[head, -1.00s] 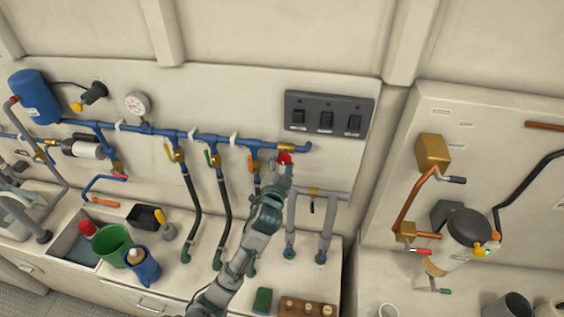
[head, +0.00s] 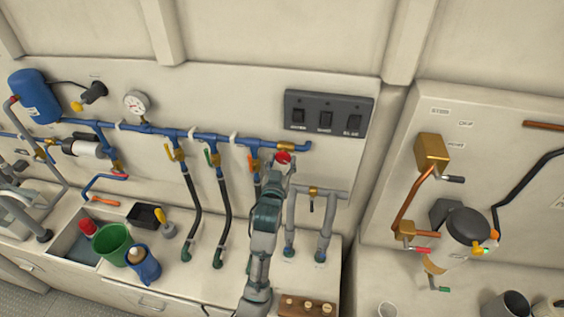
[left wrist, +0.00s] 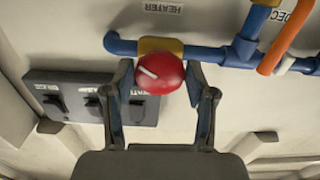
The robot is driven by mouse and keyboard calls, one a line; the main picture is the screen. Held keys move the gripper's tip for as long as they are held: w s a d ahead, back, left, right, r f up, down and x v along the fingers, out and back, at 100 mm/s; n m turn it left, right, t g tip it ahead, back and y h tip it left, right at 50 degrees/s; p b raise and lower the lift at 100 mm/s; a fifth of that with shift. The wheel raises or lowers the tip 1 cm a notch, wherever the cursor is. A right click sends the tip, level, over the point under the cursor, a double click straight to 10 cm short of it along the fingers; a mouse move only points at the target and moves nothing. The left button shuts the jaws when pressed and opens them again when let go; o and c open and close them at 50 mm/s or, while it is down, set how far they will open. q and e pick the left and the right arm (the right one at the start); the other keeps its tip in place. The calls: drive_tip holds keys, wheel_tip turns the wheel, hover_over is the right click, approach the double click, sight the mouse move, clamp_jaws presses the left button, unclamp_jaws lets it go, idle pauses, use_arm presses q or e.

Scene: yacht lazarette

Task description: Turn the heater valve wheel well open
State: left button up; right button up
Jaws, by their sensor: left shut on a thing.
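The heater valve wheel is a round red knob (head: 283,158) with a white mark, at the right end of the blue pipe. In the left wrist view the red wheel (left wrist: 160,73) sits between my two fingers, below the "HEATER" label (left wrist: 163,7). Its white mark points to the upper left. My left gripper (head: 281,166) is shut on the wheel, a finger on each side; it also shows in the left wrist view (left wrist: 162,88). A brass valve body (left wrist: 160,45) is partly hidden behind the wheel. My right gripper is not in view.
A black switch panel (head: 328,115) is on the wall right of the wheel. Several coloured levers hang along the blue pipe (head: 190,135) to the left. Grey pipes (head: 325,230) stand below right. A green bucket (head: 113,243) and a blue jug (head: 143,263) stand at the left.

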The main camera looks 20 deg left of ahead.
use_arm(q)
drive_tip(key=shift+f+n, duration=0.3)
drive_tip(key=shift+n, duration=0.5)
drive_tip(key=o, duration=1.1)
drive_tip(key=shift+c, duration=0.2)
drive_tip(key=shift+o, duration=0.4)
drive_tip(key=shift+w+r, duration=0.1)
drive_tip(key=shift+w, duration=0.1)
drive_tip(key=v, duration=1.2)
drive_tip(key=shift+d, duration=0.2)
